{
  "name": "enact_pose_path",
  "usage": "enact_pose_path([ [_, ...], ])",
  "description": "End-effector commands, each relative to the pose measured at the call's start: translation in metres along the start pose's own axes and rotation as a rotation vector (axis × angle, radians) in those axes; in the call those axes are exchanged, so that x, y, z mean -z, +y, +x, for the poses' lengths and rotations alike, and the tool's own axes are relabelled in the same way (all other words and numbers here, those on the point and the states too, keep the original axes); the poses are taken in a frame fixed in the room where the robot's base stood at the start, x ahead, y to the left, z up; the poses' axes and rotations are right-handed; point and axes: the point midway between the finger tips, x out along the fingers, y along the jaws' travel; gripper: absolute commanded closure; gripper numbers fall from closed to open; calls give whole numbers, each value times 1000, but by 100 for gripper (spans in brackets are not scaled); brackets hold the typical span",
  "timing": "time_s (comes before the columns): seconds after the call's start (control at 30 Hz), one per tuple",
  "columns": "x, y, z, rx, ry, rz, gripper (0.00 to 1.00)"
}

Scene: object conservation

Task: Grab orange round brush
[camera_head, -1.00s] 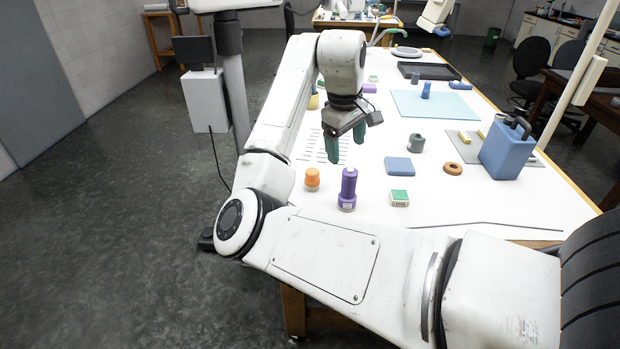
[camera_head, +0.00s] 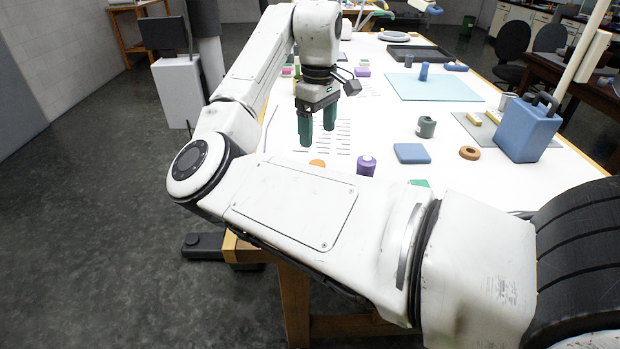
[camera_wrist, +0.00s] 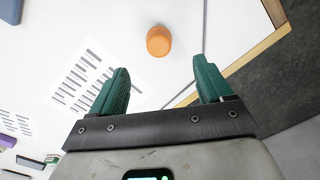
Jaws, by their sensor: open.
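The orange round brush (camera_wrist: 159,41) stands on the white table in the wrist view, ahead of my open fingers and near the middle between them. In the head view only the top of the orange brush (camera_head: 317,163) shows, because my own arm hides the rest. My gripper (camera_head: 318,135) has green fingers, spread apart with nothing between them. It is above the table, beyond the brush in the head view. In the wrist view my gripper (camera_wrist: 160,82) is apart from the brush.
A purple spool-like object (camera_head: 366,166) stands right of the brush, partly hidden by my arm. A blue block (camera_head: 411,153), grey cup (camera_head: 426,127), orange-brown ring (camera_head: 469,153) and blue canister (camera_head: 528,130) are farther right. A printed sheet (camera_wrist: 82,80) lies left of my fingers. The table's wooden edge (camera_wrist: 258,50) is close by.

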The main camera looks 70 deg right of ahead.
Motion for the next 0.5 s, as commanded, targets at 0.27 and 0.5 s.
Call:
enact_pose_path([
  [0.27,0,0,29,3,-1,-1,21],
  [0.5,0,0,62,2,-1,-2,21],
])
